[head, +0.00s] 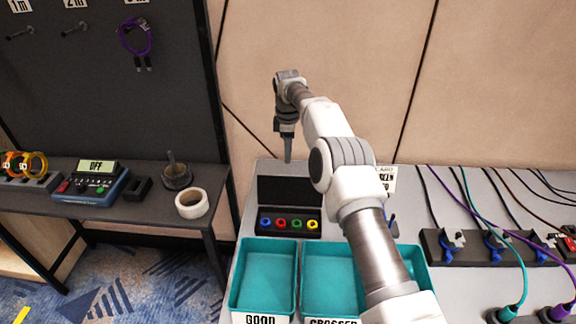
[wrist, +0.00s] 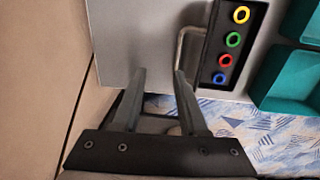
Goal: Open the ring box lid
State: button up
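The ring box (head: 290,233) is a black box on the grey table, and it also shows in the wrist view (wrist: 217,91). Its dark lid (head: 290,190) stands raised at the back, and a row of blue, red, green and yellow rings shows inside. In the wrist view a silver bar handle (wrist: 181,48) sticks out on the lid side. My gripper (head: 288,157) points down behind the raised lid. In the wrist view the two fingers (wrist: 159,73) are apart with nothing between them. The right fingertip is close to the handle; I cannot tell if they touch.
Two teal trays (head: 240,250) stand in front of the box, labelled GOOD and CROSSED. A cable strip (head: 480,258) with several cables lies to the right. A dark side table (head: 130,215) holds a tape roll (head: 192,204) and a device reading OFF. A panelled wall is behind.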

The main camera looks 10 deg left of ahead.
notch_tip(320, 180, up, 9)
jog(key=s+p, duration=0.1)
jog(key=p, duration=0.1)
jog(key=shift+a, duration=0.25)
jog(key=shift+s, duration=0.1)
